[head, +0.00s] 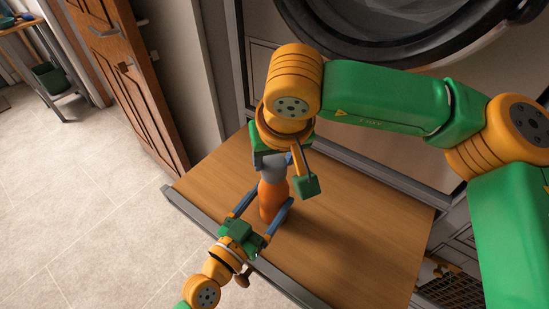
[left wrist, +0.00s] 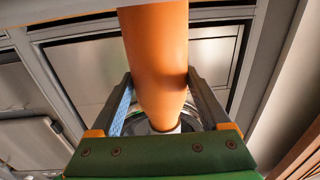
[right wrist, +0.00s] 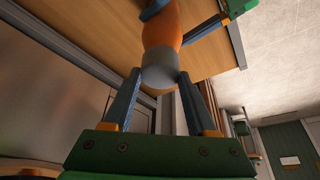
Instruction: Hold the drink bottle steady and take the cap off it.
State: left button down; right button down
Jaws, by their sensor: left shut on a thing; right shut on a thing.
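The drink bottle (head: 270,197) is orange and stands upright on the wooden bench top. My left gripper (head: 262,208) is shut on its body from the front, one blue finger on each side; the orange body also fills the middle of the left wrist view (left wrist: 157,55). The grey cap (right wrist: 160,66) is at the bottle's top, between the fingertips of my right gripper (right wrist: 161,73), which is shut on it from above. In the head view the right wrist partly hides the cap (head: 272,172). The cap looks in line with the bottle; I cannot tell whether it is loose.
The wooden bench top (head: 355,235) is bare to the right of the bottle, with a grey front edge. A round appliance door (head: 390,25) is behind it. A brown panelled door (head: 125,75) stands at the left. A dark wire basket (head: 450,287) is at the lower right.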

aim_at(275, 164)
jog(key=shift+r, duration=0.95)
jog(key=shift+r, duration=2)
pick_arm(q)
grip_release()
